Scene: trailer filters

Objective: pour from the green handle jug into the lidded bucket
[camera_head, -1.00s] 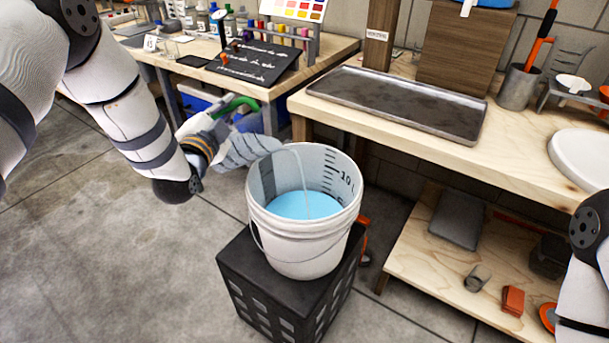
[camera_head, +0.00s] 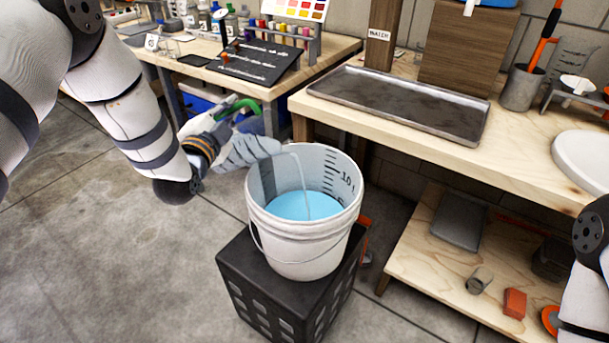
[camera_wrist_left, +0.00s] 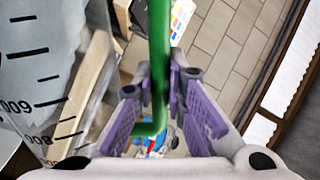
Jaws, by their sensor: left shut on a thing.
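The white bucket (camera_head: 300,250) stands upright on a black crate, its top open and no lid on it. Blue liquid (camera_head: 303,206) and dark level marks show inside. My left gripper (camera_head: 222,122) is shut on the green handle (camera_head: 240,105) of the clear jug (camera_head: 248,150). The jug is tilted with its mouth over the bucket's left rim, and a thin stream (camera_head: 301,177) falls from it into the bucket. In the left wrist view the green handle (camera_wrist_left: 158,60) lies between the purple finger pads, with the marked jug wall (camera_wrist_left: 35,70) at left. My right gripper is out of view.
The black crate (camera_head: 265,285) stands on the concrete floor. A wooden bench (camera_head: 400,130) with a metal tray (camera_head: 400,104) and a white round thing (camera_head: 585,158) is close at right. Another table (camera_head: 335,50) is behind. Floor at left is clear.

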